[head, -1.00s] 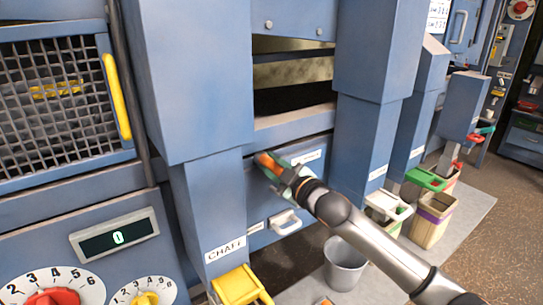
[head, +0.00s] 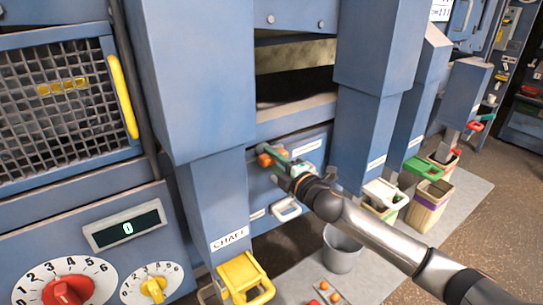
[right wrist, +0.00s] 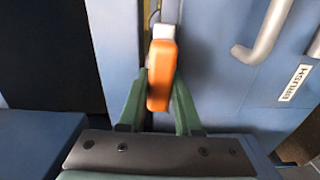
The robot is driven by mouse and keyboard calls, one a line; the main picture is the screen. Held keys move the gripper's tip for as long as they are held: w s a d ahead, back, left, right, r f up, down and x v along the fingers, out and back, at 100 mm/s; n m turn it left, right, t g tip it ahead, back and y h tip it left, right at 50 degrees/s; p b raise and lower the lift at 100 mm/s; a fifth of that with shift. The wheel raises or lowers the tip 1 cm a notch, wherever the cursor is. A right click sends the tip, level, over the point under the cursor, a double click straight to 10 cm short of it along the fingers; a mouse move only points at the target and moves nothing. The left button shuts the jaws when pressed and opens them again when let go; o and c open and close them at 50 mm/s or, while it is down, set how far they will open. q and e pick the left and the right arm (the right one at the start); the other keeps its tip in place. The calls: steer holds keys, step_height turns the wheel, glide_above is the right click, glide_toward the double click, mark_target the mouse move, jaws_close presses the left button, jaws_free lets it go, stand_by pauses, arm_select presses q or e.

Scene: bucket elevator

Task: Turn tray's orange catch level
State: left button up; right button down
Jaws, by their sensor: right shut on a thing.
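The orange catch (head: 266,158) sits on the blue front of the tray drawer (head: 318,150), below the dark opening. My right gripper (head: 277,158) reaches it from the lower right. In the right wrist view, the catch (right wrist: 160,85) stands between the two green fingers (right wrist: 158,95), which are shut on it. The catch has a pale end at its top in that view. In the head view the fingers partly hide it, so its exact angle is hard to tell. My left gripper is in neither view.
A white handle (head: 287,210) is on the front below the catch. The CHAFF chute (head: 215,205) stands close on the left and another blue chute (head: 365,140) on the right. A grey bucket (head: 341,250) stands on the floor below my right arm.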

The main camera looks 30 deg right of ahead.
steer(key=shift+n, duration=0.4)
steer(key=c, duration=0.6)
jaws_free()
steer(key=shift+s, duration=0.1)
steer(key=s+d+b, duration=0.1)
steer(key=s+b, duration=0.1)
steer(key=s, duration=1)
steer(key=shift+d, duration=0.35)
steer(key=shift+s, duration=0.1)
